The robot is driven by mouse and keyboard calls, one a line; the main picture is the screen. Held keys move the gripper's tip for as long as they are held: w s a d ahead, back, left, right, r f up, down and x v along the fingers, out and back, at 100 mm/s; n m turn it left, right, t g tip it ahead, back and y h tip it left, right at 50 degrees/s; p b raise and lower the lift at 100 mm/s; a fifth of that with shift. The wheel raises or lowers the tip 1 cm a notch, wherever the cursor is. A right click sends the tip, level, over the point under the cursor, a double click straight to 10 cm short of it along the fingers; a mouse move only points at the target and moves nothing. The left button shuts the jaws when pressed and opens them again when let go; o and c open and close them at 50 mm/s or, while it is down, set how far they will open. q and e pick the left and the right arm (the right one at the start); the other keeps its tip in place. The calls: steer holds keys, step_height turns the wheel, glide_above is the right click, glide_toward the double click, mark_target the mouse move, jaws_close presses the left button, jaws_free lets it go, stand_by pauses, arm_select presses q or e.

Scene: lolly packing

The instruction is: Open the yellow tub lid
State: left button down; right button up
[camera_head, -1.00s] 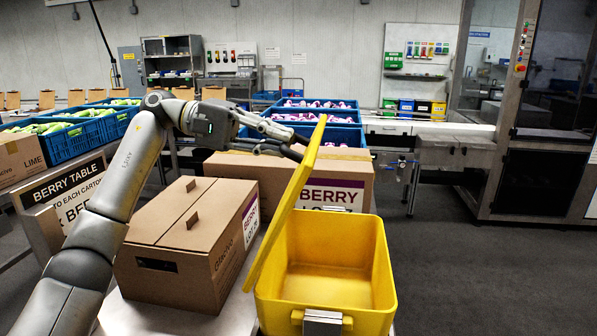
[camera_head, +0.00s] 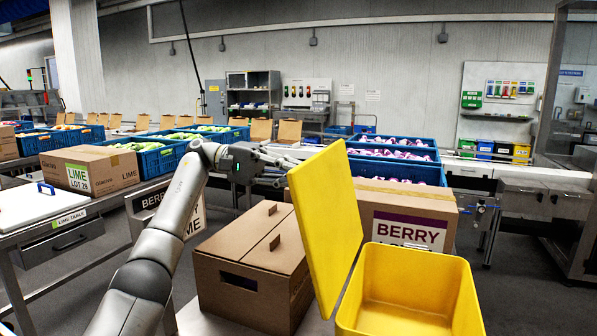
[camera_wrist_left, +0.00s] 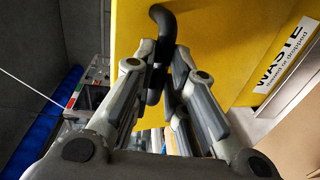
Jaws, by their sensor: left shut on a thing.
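The yellow tub (camera_head: 456,300) stands at the lower right in the head view with its mouth open and its yellow inside showing. Its yellow lid (camera_head: 326,225) stands up at the tub's left side, tilted a little to the left, with its broad inner face showing. My left gripper (camera_wrist_left: 158,68) is shut on the black handle (camera_wrist_left: 163,16) on the lid's outer face (camera_wrist_left: 215,45), seen in the left wrist view. In the head view the left gripper (camera_head: 286,158) is behind the lid's upper left edge, its fingertips hidden. My right gripper is not in view.
A closed brown carton (camera_head: 235,255) stands left of the lid, and a BERRY carton (camera_head: 408,205) stands behind the tub. Blue crates (camera_head: 400,172) lie farther back. Grey floor shows between the tables.

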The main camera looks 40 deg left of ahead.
arm_select(q)
steer(key=shift+d+f, duration=0.25)
steer(key=shift+f, duration=0.7)
steer(key=c, duration=1.6)
jaws_free()
steer(key=shift+d+g, duration=0.1)
steer(key=shift+g, duration=0.3)
steer(key=shift+c, duration=0.2)
steer(key=shift+o, duration=0.9)
steer(key=shift+w+d+r, duration=0.1)
steer(key=shift+w+d, duration=0.05)
steer(key=shift+d, duration=0.1)
steer(key=shift+a+r, duration=0.15)
steer(key=shift+a, duration=0.05)
step_height(320, 180, up, 10)
